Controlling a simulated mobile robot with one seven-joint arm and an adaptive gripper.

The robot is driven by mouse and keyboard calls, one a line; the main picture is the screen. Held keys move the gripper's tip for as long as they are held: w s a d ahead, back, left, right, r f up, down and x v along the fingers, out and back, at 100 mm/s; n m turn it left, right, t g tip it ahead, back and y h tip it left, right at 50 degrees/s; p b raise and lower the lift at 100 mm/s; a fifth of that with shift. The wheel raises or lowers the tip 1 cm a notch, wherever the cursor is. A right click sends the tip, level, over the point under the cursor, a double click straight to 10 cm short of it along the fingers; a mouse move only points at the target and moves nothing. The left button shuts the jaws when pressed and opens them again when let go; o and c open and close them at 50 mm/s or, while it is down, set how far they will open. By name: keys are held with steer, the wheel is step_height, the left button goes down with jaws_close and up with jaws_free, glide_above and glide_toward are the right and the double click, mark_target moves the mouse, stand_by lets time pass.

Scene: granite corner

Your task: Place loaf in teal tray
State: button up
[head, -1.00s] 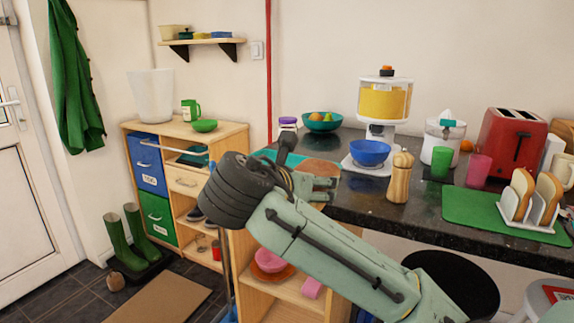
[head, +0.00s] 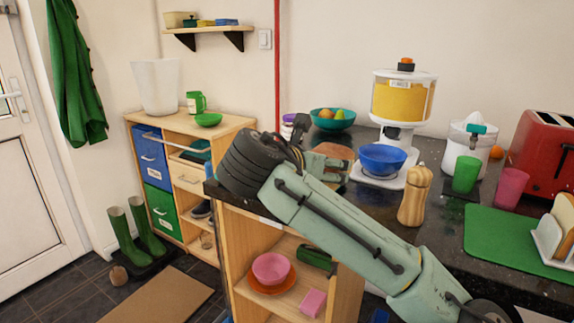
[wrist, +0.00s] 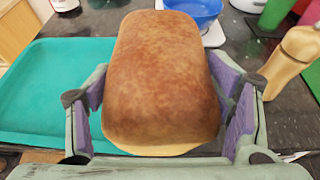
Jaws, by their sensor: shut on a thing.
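The brown loaf (wrist: 160,75) fills the middle of the wrist view, and its top shows in the head view (head: 334,151). My gripper (wrist: 158,105) is shut on the loaf, with one purple-padded finger along each side. In the head view my gripper (head: 326,166) is over the counter's left end, partly behind my arm. The teal tray (wrist: 35,95) lies on the counter to the left of the loaf in the wrist view. Its right part is hidden behind the loaf and my finger. I cannot tell how high the loaf is above the surface.
A blue bowl (head: 382,158) on a white scale, a wooden pepper mill (head: 414,197) and a teal fruit bowl (head: 332,119) stand near my gripper. Green and pink cups, a green mat (head: 510,238) and a red toaster (head: 548,150) are farther right on the dark counter (head: 440,240).

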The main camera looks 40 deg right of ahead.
steer(key=w+p, duration=0.1)
steer(key=w, duration=0.3)
steer(key=w+p, duration=0.1)
steer(key=w, duration=0.3)
steer(key=w+f, duration=0.1)
steer(key=w, duration=0.3)
steer(key=shift+w+d+p, duration=0.1)
steer(key=shift+d+p, duration=0.15)
steer(key=shift+p, duration=0.15)
steer(key=shift+f+p, duration=0.45)
steer(key=shift+f, duration=1.35)
steer(key=shift+f, duration=0.15)
steer(key=o, duration=1.3)
steer(key=shift+a+r, duration=0.1)
steer(key=shift+r, duration=0.1)
steer(key=b+v, duration=0.2)
steer(key=v, duration=0.9)
steer(key=shift+s+a, duration=0.25)
steer(key=shift+a, duration=0.05)
